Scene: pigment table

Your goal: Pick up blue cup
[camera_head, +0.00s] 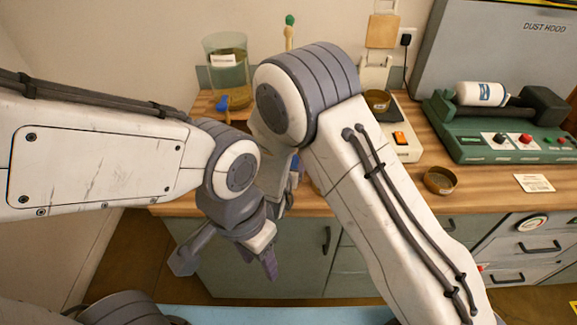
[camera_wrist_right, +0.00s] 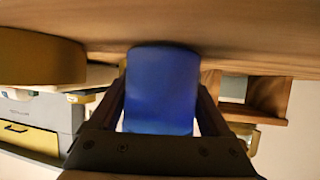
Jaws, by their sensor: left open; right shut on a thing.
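The blue cup (camera_wrist_right: 160,95) fills the middle of the right wrist view. My right gripper (camera_wrist_right: 162,84) is shut on it, with one dark finger on each side. The wrist picture looks upside down, and the cup's end meets the wooden surface there; I cannot tell whether it is touching or slightly raised. In the head view my right forearm hides most of the cup and gripper; a small blue patch (camera_head: 295,170) shows beside it. My left gripper (camera_head: 224,260) is open and empty, in front of the cabinet and below the tabletop edge.
The wooden tabletop (camera_head: 475,188) runs along the wall. A glass jar (camera_head: 227,65) stands at the back left. A small round dish (camera_head: 440,180) and a green machine (camera_head: 500,150) are at the right. A white device with an orange switch (camera_head: 402,140) stands behind my right arm.

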